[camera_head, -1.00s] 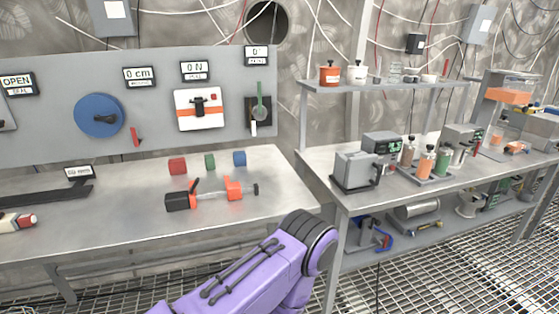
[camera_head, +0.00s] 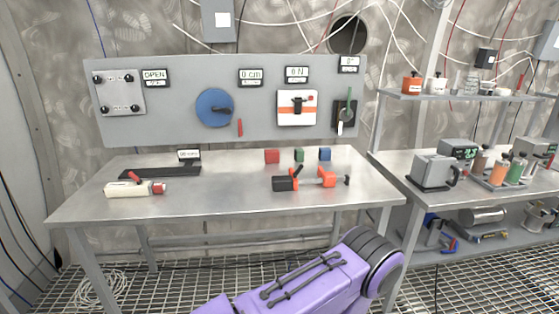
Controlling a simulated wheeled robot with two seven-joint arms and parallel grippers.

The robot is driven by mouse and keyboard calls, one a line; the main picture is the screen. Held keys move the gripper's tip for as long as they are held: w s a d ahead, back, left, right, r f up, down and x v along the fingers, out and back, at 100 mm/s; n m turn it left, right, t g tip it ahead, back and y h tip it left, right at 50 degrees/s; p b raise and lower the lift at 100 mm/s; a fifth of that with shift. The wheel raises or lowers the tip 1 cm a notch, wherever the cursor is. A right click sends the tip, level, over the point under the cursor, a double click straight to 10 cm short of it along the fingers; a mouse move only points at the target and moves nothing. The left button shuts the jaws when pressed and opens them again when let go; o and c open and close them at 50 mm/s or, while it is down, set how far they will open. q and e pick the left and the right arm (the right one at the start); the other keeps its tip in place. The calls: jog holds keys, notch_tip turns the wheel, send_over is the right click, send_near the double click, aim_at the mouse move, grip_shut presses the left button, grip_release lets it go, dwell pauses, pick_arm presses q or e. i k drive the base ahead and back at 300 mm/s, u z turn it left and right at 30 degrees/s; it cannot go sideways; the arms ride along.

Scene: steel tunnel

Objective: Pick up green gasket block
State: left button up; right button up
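The green gasket block (camera_head: 299,155) is a small green block standing on the back part of the left steel table. A red block (camera_head: 272,156) stands to its left and a blue block (camera_head: 325,154) to its right, with gaps between them. A purple arm link of mine shows at the bottom, below the table's front edge and well apart from the blocks. Neither gripper shows in the view.
An orange and black clamp (camera_head: 305,180) lies in front of the blocks. A white tube (camera_head: 135,188) and a black tray (camera_head: 160,172) lie at the left of the table (camera_head: 230,200). A grey panel (camera_head: 180,115) stands behind. The table's middle is clear.

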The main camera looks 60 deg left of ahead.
aim_at(299, 154)
jog(key=u, duration=1.2)
